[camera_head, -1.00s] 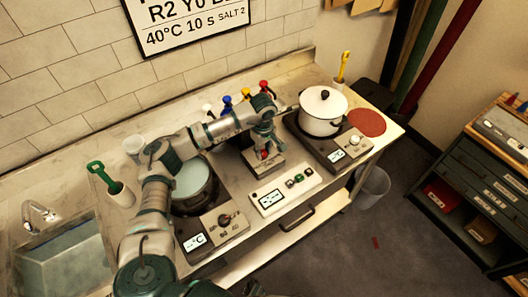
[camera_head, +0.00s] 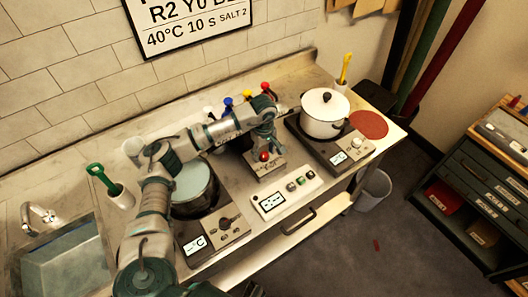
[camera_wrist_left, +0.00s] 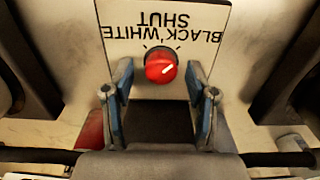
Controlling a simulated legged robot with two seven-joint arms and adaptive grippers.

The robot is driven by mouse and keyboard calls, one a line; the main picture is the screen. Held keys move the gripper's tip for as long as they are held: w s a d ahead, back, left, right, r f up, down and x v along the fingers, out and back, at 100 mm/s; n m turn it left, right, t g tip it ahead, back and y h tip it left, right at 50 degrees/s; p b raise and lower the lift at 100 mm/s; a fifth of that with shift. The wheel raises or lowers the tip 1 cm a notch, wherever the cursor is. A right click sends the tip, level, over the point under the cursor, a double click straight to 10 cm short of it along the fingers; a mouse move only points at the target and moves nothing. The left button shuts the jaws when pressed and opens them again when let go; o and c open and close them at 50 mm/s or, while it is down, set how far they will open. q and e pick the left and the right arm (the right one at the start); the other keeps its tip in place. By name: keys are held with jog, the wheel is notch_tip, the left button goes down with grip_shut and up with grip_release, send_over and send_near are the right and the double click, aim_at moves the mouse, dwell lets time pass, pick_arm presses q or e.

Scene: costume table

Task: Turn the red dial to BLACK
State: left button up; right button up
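The red dial (camera_head: 264,156) sits on a light box (camera_head: 268,168) at the middle of the counter. The panel's printing (camera_wrist_left: 163,30) is upside down there: SHUT above the dial, with BLACK appearing on the right and WHITE on the left. My left gripper (camera_wrist_left: 160,100) is open and empty, its two fingers spread at either side just below the dial in that view. In the head view the gripper (camera_head: 266,138) is close to the dial. My right gripper is out of view.
A white lidded pot (camera_head: 324,115) stands on a hot plate to the right. A dark pot (camera_head: 195,188) stands to the left. Several colored-top items (camera_head: 247,95) stand behind my arm. A control box (camera_head: 272,203) lies in front.

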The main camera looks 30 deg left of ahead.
aim_at(263, 153)
pick_arm(q)
jog(key=shift+r, duration=0.1)
notch_tip(263, 153, up, 12)
dwell(0.4)
jog(key=shift+a, duration=0.1)
